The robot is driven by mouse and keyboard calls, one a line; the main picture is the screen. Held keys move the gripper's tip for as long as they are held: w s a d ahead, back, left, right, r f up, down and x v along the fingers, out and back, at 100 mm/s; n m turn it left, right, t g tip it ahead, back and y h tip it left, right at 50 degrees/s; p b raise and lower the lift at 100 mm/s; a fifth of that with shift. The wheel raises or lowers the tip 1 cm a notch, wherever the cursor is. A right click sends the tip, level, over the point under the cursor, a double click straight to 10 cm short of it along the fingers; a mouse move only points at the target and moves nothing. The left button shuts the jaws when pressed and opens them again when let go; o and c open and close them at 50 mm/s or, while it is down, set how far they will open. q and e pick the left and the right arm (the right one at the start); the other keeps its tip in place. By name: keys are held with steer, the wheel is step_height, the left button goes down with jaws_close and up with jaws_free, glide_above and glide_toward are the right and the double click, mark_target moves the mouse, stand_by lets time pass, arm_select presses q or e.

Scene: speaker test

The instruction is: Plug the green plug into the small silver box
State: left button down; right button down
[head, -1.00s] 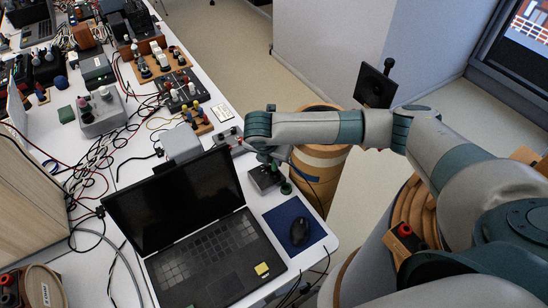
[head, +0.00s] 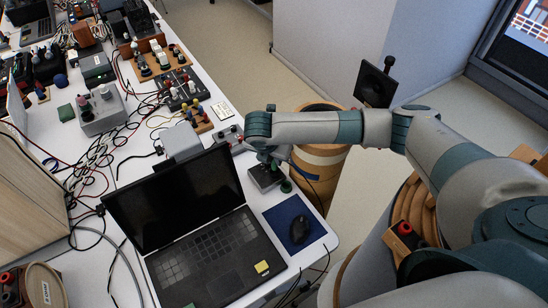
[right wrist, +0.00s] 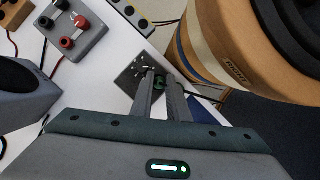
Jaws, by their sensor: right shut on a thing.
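My right gripper (right wrist: 164,82) points down at the table's right edge, its fingers close together on the dark green plug (right wrist: 160,84); the fingers hide much of it. In the head view the right gripper (head: 272,160) is largely covered by its own wrist. Just beneath is a small dark grey box (right wrist: 138,72) with shiny metal parts on top, also in the head view (head: 263,178). I cannot tell whether the plug touches it. A round green piece (head: 286,187) shows at its right corner. A small grey box (head: 231,138) with red posts stands farther back. My left gripper is out of view.
An open laptop (head: 207,250) and a blue mat (head: 283,215) with a black mouse (head: 300,230) lie nearby. A wooden barrel-like speaker (head: 322,165) stands close beyond the table's right edge. Cables, boxes and devices crowd the back left.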

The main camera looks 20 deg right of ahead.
steer(key=shift+f, duration=0.95)
stand_by(0.3)
stand_by(0.3)
steer(key=c, duration=1.2)
jaws_free()
steer(key=shift+r, duration=0.1)
steer(key=shift+r+p, duration=2.45)
steer(key=shift+p, duration=0.15)
steer(key=shift+f, duration=0.1)
